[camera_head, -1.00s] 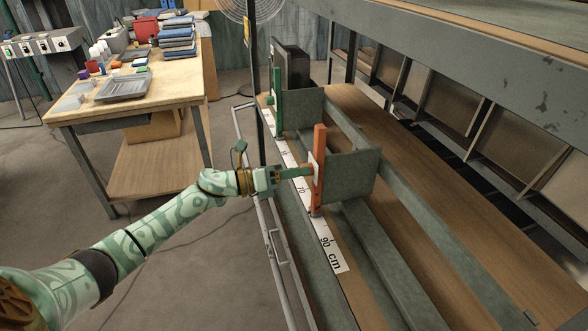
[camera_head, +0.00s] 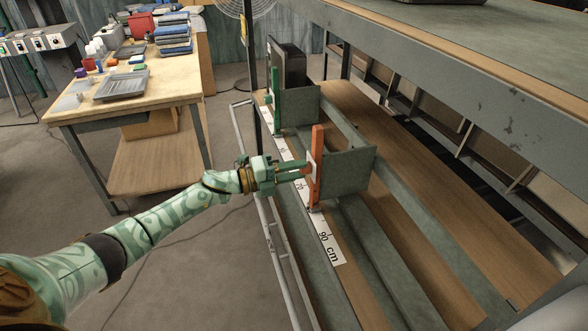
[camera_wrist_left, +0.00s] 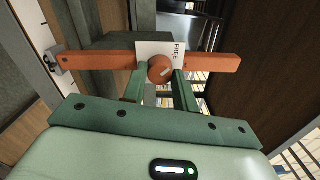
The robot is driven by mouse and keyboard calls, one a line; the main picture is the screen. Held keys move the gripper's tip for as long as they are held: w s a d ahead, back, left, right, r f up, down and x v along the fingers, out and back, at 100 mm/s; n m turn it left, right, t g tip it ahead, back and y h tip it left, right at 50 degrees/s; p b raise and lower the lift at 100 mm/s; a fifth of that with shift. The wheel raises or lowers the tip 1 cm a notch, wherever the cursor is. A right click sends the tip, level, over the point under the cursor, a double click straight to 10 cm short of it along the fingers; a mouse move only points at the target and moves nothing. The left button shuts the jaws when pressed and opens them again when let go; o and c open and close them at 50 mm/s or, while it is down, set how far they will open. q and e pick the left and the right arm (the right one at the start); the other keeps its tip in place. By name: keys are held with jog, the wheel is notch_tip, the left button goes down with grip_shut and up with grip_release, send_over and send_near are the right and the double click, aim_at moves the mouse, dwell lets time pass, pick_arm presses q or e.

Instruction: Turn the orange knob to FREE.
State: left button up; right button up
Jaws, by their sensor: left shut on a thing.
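The orange knob (camera_wrist_left: 160,69) sits on an orange upright bar (camera_head: 317,160), which runs across the wrist view (camera_wrist_left: 105,60). A pale slanted mark shows on the knob's face. A white card (camera_wrist_left: 169,49) behind the knob reads FREE, printed sideways near its right edge; the rest is partly hidden by the knob. My left gripper (camera_head: 303,169) reaches in from the left of the rack. Its two green fingers (camera_wrist_left: 158,78) stand on either side of the knob and are shut on it. My right gripper is not in view.
A green upright (camera_head: 276,100) and a black box (camera_head: 291,65) stand farther back on the rack. A white scale strip (camera_head: 327,243) runs along its edge. A grey plate (camera_head: 346,175) adjoins the orange bar. A workbench (camera_head: 150,90) stands at left.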

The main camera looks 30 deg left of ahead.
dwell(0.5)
pick_arm(q)
jog(key=o, duration=1)
jog(key=shift+f, duration=0.1)
jog(key=shift+c, duration=0.2)
jog(key=p+v, duration=0.2)
jog(key=v, duration=1.4)
jog(key=shift+s+a+p, duration=0.15)
jog(key=shift+s+p, duration=0.05)
jog(key=shift+p, duration=0.1)
